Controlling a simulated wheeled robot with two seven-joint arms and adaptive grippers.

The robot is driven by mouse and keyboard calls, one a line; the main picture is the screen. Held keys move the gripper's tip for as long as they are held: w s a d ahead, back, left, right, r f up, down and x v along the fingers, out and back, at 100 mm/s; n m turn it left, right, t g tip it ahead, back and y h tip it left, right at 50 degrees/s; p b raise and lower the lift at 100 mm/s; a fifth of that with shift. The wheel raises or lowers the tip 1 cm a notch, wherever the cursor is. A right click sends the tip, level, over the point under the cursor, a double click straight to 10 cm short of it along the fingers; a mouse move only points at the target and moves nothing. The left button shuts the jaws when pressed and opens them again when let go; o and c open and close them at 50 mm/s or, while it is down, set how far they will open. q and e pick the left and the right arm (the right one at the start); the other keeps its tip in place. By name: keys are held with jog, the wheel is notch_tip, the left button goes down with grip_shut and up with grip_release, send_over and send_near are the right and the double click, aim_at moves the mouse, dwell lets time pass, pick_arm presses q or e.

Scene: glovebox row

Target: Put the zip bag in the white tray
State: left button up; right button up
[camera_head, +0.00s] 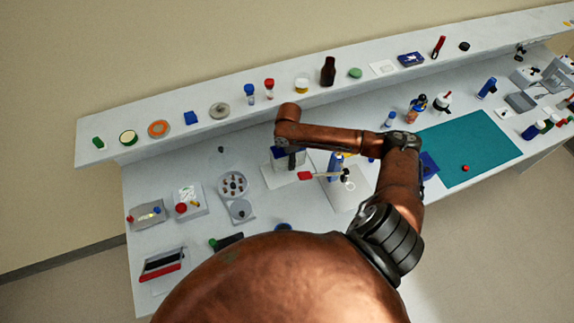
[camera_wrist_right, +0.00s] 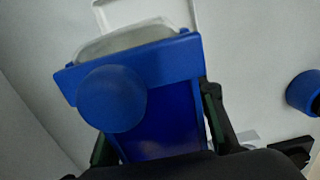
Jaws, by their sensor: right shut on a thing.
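The zip bag, with a dark blue top (camera_head: 279,153) and a pale see-through body, is held under my right gripper (camera_head: 291,158). In the right wrist view, its blue part with a round blue disc (camera_wrist_right: 112,98) lies between the two dark fingers (camera_wrist_right: 158,130), which are shut on it. Its pale body shows beyond the blue part. The white tray (camera_head: 272,178) lies directly below and around it, and a white edge (camera_wrist_right: 180,10) shows at the top of the wrist view. I cannot tell whether the bag touches the tray. My left gripper is not in view.
A blue bottle (camera_head: 334,165) stands just right of the gripper, near a red-headed tool (camera_head: 306,176). A round holder (camera_head: 233,185) and small trays (camera_head: 188,202) stand to the left. A teal mat (camera_head: 470,148) lies right. A shelf (camera_head: 235,90) with several items runs behind.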

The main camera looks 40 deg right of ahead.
jog(key=shift+w+f, duration=0.1)
jog(key=shift+f, duration=2)
jog(key=o, duration=1.1)
jog(key=shift+f, duration=0.1)
jog(key=shift+o, duration=0.2)
notch_tip(320, 180, up, 12)
